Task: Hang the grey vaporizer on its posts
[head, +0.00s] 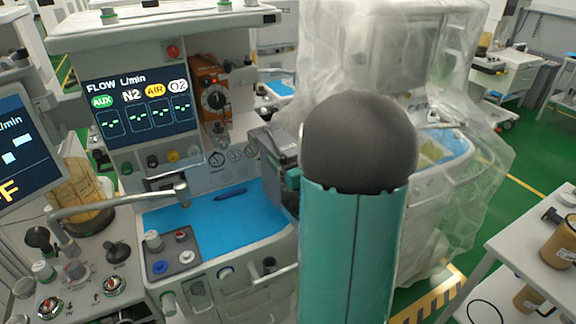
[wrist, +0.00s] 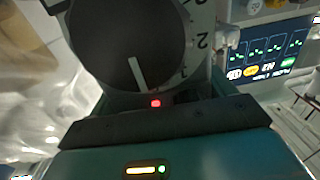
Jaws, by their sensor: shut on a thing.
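The grey vaporizer fills the top of the wrist view, with a large dark dial (wrist: 128,42) and a pale numbered ring (wrist: 200,42). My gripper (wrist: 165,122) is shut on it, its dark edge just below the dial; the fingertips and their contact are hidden. In the head view a grey boxy shape (head: 280,145) beside my teal arm, in front of the cart, appears to be the held vaporizer, partly hidden by the arm. An orange vaporizer (head: 212,92) hangs on the back of the anaesthesia cart (head: 190,20). I cannot make out the empty posts clearly.
The cart has a lit flow screen (head: 140,105) and a blue work mat (head: 215,220) with a dark blue pen (head: 230,194). A plastic-draped cart (head: 465,140) stands close on the right. A metal arm (head: 120,202) reaches across the left. Green floor shows at right.

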